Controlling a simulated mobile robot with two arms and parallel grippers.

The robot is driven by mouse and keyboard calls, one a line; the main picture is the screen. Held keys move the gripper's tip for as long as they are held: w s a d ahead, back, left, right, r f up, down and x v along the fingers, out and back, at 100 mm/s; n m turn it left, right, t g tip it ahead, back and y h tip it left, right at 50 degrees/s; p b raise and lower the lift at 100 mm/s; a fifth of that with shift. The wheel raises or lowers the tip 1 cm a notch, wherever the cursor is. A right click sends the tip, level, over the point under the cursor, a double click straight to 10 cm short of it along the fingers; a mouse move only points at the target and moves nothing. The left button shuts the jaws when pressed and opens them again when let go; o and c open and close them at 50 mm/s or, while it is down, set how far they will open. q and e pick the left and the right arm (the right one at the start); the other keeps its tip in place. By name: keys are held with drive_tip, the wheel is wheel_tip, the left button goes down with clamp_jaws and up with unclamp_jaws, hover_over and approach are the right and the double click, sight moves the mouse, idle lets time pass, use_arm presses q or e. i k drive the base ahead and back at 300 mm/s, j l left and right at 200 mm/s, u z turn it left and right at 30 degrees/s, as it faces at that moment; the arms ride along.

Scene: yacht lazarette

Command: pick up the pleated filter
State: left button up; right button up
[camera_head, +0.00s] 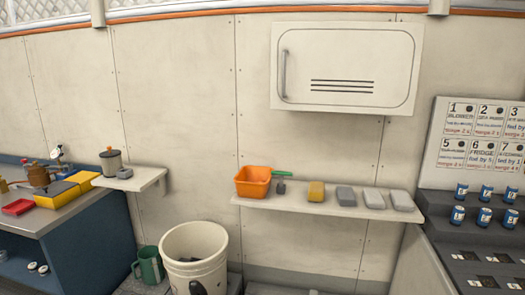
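I cannot make out a thing with clear pleats in the head view. Neither of my grippers shows in this view.
A longer shelf (300,208) holds an orange bin (253,181), a green-handled tool (284,174) and several blocks. Below stand a white bucket (194,243) and a green jug (149,264). A cluttered bench (58,212) is left; a closed cabinet (346,68) hangs above.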

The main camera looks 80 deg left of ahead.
sight(112, 162)
drive_tip(key=u, duration=3.8)
drive_tip(key=z, duration=0.7)
drive_tip(key=i+j+z, duration=0.3)
drive_tip(key=j+z, duration=0.3)
drive_tip(key=j, duration=0.2)
drive_tip(key=i+j+z, duration=0.1)
drive_tip(key=j+z, duration=0.2)
drive_tip(key=j, duration=0.2)
drive_tip(key=j+z, duration=0.3)
drive_tip(key=j, duration=0.2)
